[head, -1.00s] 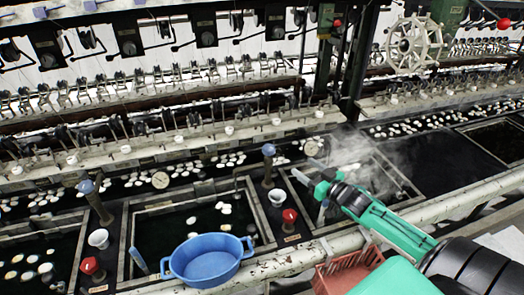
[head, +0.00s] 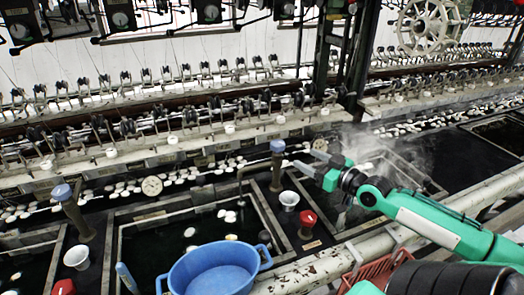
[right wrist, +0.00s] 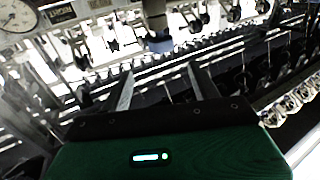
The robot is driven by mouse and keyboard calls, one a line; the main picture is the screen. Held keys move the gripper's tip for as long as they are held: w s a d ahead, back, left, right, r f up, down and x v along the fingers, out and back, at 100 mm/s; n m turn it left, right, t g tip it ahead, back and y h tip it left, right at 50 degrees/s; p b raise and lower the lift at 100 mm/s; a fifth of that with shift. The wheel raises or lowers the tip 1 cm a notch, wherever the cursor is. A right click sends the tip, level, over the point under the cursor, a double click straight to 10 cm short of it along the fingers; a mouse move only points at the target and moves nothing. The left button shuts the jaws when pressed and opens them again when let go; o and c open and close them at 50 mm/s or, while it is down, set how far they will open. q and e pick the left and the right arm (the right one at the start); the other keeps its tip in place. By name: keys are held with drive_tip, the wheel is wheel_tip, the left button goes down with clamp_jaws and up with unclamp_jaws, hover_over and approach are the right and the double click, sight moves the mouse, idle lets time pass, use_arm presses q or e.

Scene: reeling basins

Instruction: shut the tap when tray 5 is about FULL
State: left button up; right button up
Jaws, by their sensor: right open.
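My right gripper (head: 311,164) is open and empty, over the steaming basin (head: 398,165) at the right. Its two grey fingers point left toward a blue-capped post (head: 277,147), with a gap between. In the right wrist view, the open fingers (right wrist: 163,88) have a blue-ended post (right wrist: 158,42) beyond them. A red knob (head: 308,218) stands on the ledge below that post. The middle basin (head: 122,238) holds dark water with a few pale cocoons. No tray number is readable, and I cannot tell which is tray 5. My left gripper is out of view.
A blue tub (head: 212,268) stands at the front edge. White cups (head: 289,200) and another blue-capped post (head: 64,194) stand between basins. A red crate (head: 378,268) is below my right arm. A dial (head: 152,186) and reeling machinery line the back. Steam blurs the right basin.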

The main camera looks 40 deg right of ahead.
drive_tip(key=p, duration=0.2)
approach(274, 140)
drive_tip(key=shift+w+a+f, duration=0.1)
drive_tip(key=shift+w+f, duration=0.1)
drive_tip(key=shift+w, duration=0.55)
drive_tip(key=shift+w+a+f, duration=0.1)
drive_tip(key=shift+w+f, duration=0.1)
drive_tip(key=shift+w, duration=0.55)
drive_tip(key=w, duration=0.2)
drive_tip(key=w+p, duration=0.1)
drive_tip(key=w, duration=0.1)
drive_tip(key=shift+a, duration=0.25)
drive_tip(key=shift+w+a+f+p, duration=0.15)
drive_tip(key=shift+w+p, duration=0.15)
drive_tip(key=shift+w, duration=0.95)
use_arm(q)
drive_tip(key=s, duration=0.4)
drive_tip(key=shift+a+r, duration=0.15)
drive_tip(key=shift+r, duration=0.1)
use_arm(e)
drive_tip(key=shift+w, duration=0.15)
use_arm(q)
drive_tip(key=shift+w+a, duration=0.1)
